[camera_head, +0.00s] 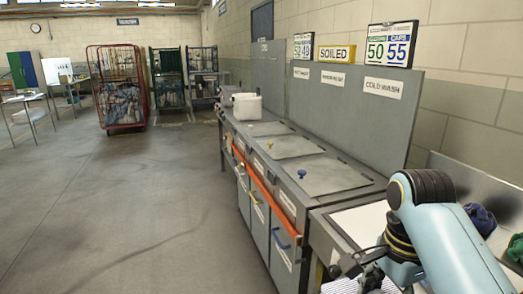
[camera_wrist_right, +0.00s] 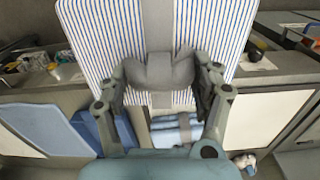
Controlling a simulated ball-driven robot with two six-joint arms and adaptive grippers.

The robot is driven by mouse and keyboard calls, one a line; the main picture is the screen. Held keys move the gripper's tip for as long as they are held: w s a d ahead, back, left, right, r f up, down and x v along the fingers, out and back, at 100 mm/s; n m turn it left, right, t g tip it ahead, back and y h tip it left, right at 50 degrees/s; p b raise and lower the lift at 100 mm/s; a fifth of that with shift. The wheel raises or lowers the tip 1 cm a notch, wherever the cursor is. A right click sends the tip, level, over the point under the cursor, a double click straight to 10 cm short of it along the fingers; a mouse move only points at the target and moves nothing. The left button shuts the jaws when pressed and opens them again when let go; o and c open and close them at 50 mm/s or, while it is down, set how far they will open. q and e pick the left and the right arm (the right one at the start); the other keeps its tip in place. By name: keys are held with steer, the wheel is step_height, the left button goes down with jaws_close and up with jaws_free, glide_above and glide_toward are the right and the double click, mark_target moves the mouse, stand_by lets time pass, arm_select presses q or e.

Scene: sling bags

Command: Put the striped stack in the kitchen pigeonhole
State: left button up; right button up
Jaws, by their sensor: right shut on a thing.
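The striped stack (camera_wrist_right: 210,35), white with thin blue stripes and a grey band around it, fills the top middle of the right wrist view. My right gripper (camera_wrist_right: 165,75) is shut on a thick grey grip at the stack's band, one finger on each side. In the head view, the right gripper (camera_head: 366,268) is at the bottom right, with a striped edge of the stack (camera_head: 342,286) below it, mostly cut off. I cannot make out a pigeonhole marked kitchen. My left gripper is not in view.
A grey counter with lids (camera_head: 325,174) and an orange front rail (camera_head: 262,190) runs along the wall. Dark bundled cloth (camera_head: 482,218) lies on the right. A red cage cart (camera_head: 117,88) stands far back.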

steer(key=f+b, duration=0.2)
steer(key=f, duration=0.1)
steer(key=shift+s+f+b, duration=0.25)
steer(key=shift+b, duration=0.15)
arm_select(q)
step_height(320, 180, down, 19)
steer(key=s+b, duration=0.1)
steer(key=b, duration=1.4)
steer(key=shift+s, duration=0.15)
arm_select(e)
step_height(320, 180, down, 16)
steer(key=shift+s, duration=0.15)
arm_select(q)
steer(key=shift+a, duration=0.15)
